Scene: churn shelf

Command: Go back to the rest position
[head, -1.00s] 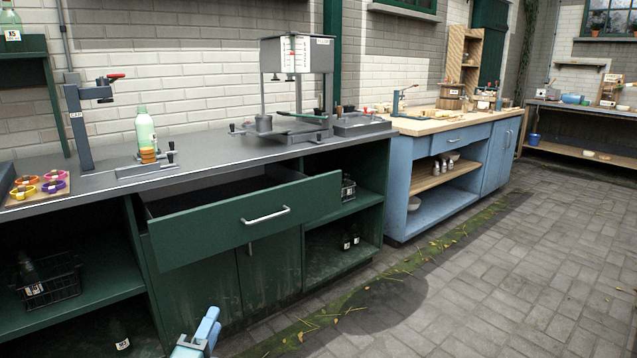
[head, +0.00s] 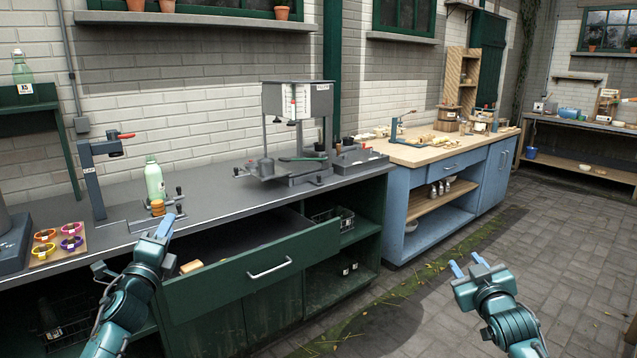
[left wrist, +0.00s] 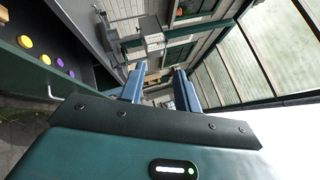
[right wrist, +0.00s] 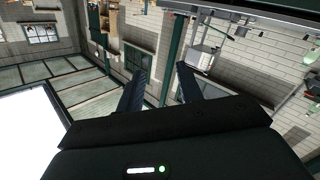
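My left gripper (head: 163,226) is raised in front of the open green drawer (head: 270,267), at the left of the head view. Its two blue fingers stand apart with nothing between them in the left wrist view (left wrist: 160,85). My right gripper (head: 467,264) is raised over the paved floor at the lower right of the head view. Its fingers are also apart and empty in the right wrist view (right wrist: 160,80). Neither gripper touches anything that I can see.
A small tan thing (head: 191,267) shows at the drawer's left end. The grey counter (head: 215,200) holds a green bottle (head: 154,180), a capping stand (head: 92,185) and a tray of coloured rings (head: 75,258). A blue bench (head: 400,205) stands farther right. The paving (head: 560,240) is open.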

